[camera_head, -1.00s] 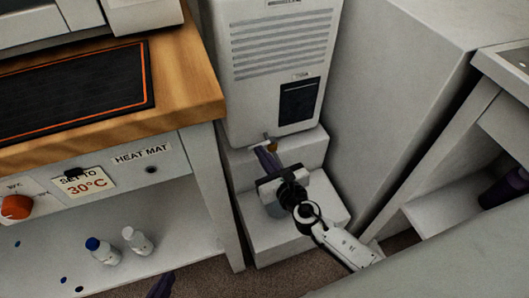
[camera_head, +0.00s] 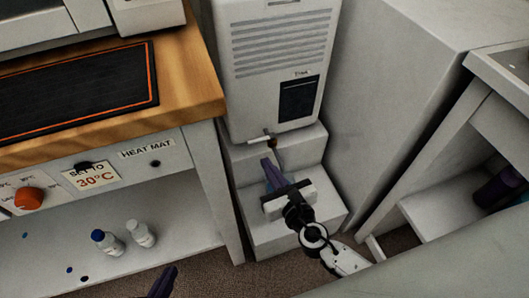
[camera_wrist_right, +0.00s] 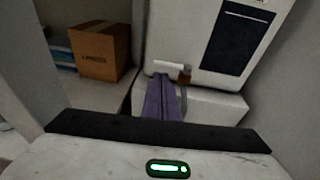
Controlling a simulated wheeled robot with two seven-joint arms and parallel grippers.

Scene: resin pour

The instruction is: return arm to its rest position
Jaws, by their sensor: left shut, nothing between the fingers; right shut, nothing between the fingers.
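My right gripper (camera_head: 268,162) is shut and empty, its purple fingers together in front of the white dispenser (camera_head: 272,90). It is just below the small tap (camera_head: 273,140), whose white handle (camera_head: 260,140) points left. The right wrist view shows my shut fingers (camera_wrist_right: 161,82) close to the white handle (camera_wrist_right: 168,67) and the brown part of the tap (camera_wrist_right: 185,75); a gap between them is hard to judge. My left gripper (camera_head: 165,280) shows only as a dark purple finger tip at the bottom edge, shut, with nothing seen in it.
A bench with a wooden top (camera_head: 190,95) and a heat mat (camera_head: 75,95) stands at left. Two white bottles (camera_head: 107,243) (camera_head: 140,233) are on its lower shelf. White steps (camera_head: 255,210) are under the dispenser. A grey cabinet (camera_head: 390,100) is at right. A cardboard box (camera_wrist_right: 100,50) shows in the wrist view.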

